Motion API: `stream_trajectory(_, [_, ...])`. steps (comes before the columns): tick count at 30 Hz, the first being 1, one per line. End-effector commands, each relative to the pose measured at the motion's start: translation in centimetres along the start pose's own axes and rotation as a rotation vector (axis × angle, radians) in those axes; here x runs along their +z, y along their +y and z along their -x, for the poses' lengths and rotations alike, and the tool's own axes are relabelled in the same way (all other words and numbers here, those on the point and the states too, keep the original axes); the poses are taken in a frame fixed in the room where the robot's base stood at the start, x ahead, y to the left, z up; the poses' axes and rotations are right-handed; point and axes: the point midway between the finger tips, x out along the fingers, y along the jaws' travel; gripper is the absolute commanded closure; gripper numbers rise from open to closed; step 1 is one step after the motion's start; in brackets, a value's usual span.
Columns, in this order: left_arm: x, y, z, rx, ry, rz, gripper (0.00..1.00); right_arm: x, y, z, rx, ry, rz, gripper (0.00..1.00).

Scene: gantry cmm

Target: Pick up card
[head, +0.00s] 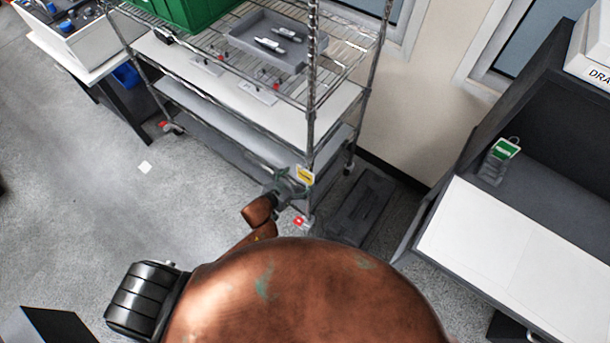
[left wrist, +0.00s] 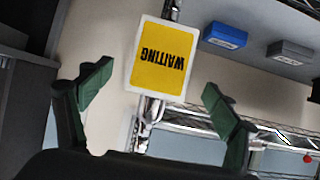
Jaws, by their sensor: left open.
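A yellow card with a white border and the word WAITING (left wrist: 163,58) hangs at the corner post of a wire rack. It also shows in the head view (head: 305,175). My left gripper (head: 288,182) is at the post, close beside the card. In the left wrist view its two green fingers (left wrist: 157,82) are spread apart, with the card between and beyond them. The lettering appears upside down there. No finger visibly touches the card. My right gripper is in neither view.
The wire rack (head: 310,120) carries a grey tray (head: 248,42) and a green bin (head: 190,8). A white square (head: 145,167) lies on the open floor at left.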

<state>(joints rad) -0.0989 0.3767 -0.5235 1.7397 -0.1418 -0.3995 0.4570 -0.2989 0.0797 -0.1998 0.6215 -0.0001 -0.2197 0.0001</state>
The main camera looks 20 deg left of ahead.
Motion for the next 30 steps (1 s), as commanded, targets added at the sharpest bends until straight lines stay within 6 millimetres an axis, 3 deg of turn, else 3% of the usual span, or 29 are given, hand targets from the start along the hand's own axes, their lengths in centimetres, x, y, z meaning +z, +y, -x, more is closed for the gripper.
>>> stream_trajectory(12, [1.0, 0.0, -5.2, -0.001, -0.001, 0.0, 0.18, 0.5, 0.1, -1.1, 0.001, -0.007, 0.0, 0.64])
stream_trajectory(21, [0.9, 0.0, -5.6, 0.0, -0.001, 0.0, 0.18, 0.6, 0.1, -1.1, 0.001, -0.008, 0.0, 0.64])
stream_trajectory(30, [1.0, 0.0, -5.6, -0.001, -0.001, 0.0, 0.39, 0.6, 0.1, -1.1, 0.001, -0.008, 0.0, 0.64])
